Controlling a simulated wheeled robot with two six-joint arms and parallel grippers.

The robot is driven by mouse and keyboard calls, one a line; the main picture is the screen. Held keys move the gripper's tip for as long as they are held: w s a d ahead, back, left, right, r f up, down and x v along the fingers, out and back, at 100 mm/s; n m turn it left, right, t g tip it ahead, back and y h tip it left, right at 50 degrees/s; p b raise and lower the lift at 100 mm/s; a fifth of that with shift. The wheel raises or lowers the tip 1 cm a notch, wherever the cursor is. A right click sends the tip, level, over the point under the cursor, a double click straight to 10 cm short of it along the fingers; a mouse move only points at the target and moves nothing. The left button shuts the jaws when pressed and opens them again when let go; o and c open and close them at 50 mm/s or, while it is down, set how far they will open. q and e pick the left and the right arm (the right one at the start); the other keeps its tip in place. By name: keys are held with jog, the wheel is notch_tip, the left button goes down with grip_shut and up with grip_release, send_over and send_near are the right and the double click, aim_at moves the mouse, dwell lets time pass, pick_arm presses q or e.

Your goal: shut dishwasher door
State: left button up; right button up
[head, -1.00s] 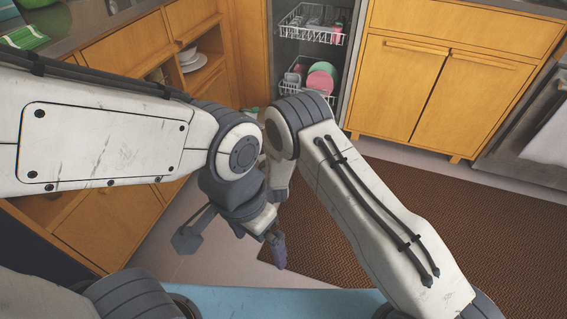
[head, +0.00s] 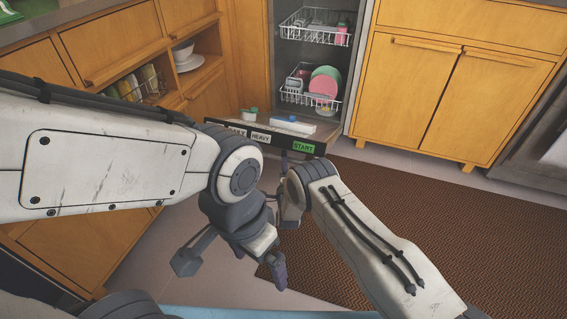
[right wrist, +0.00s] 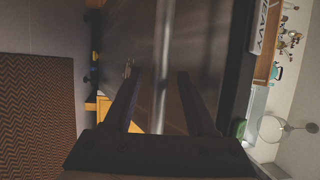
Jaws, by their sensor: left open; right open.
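The dishwasher door (head: 268,140) is open in the head view, folded out below the lit interior. Its dark top edge carries HEAVY and START labels and faces me. My right gripper (head: 286,168) is just below that edge in the head view, mostly hidden by its own arm. In the right wrist view the right gripper (right wrist: 157,78) is open and empty, its two fingers pointing at a grey metallic door face (right wrist: 205,40) with a bright streak. I cannot tell whether they touch. My left gripper (head: 232,270) is open and empty, lower and nearer me.
An upper rack (head: 312,28) and a lower rack (head: 300,92) with dishes sit inside the dishwasher (head: 355,60). A white and blue item (head: 292,123) lies on the open door. Maple cabinets (head: 455,90) flank it. A brown mat (head: 400,195) covers the floor at right.

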jog(key=shift+w+a+r, duration=0.1)
jog(key=shift+w+a, duration=0.05)
jog(key=shift+w, duration=0.75)
grip_shut()
jog(key=shift+s, duration=0.1)
dwell(0.7)
